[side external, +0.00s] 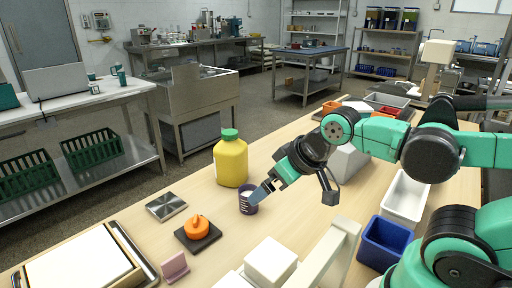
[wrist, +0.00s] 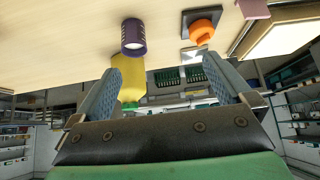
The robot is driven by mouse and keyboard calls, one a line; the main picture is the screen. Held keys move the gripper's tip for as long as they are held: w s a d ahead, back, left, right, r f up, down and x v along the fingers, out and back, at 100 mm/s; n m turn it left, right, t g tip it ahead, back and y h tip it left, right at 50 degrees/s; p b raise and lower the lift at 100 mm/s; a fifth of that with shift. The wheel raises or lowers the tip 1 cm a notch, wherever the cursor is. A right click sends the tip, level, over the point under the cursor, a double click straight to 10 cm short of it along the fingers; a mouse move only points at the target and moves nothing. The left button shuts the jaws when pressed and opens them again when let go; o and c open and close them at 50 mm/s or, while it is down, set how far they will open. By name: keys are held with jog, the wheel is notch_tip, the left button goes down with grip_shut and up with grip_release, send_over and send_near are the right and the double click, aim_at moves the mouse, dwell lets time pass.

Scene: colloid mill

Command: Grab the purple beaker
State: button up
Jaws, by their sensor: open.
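The purple beaker (side external: 246,208) stands upright on the wooden table, with white markings on its side. It also shows in the wrist view (wrist: 133,32), above and left of centre, beyond the fingertips. My gripper (side external: 260,193) is tilted downward, and its blue-grey fingers overlap the beaker's right rim in the side view. In the wrist view my gripper (wrist: 162,68) has its fingers wide apart with nothing held. The beaker lies nearer the left finger's line than the right one's. I cannot tell whether a finger touches it.
A yellow bottle with a green cap (side external: 231,161) stands close behind the beaker. An orange object on a dark base (side external: 198,229), a metal plate (side external: 166,206) and a pink block (side external: 174,267) are to the left. A white block (side external: 270,262) is in front. A blue bin (side external: 384,242) is right.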

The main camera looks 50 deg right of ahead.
notch_tip(320, 180, up, 5)
jog(key=w+d+f+n+t+y, duration=0.2)
jog(key=w+d+n+y, duration=0.7)
jog(key=y, duration=0.1)
jog(key=f, duration=1.2)
jog(key=shift+s+a, duration=0.1)
jog(key=shift+a, duration=0.3)
jog(key=shift+a+f, duration=0.1)
jog(key=shift+f, duration=0.15)
jog(key=shift+x, duration=2.8)
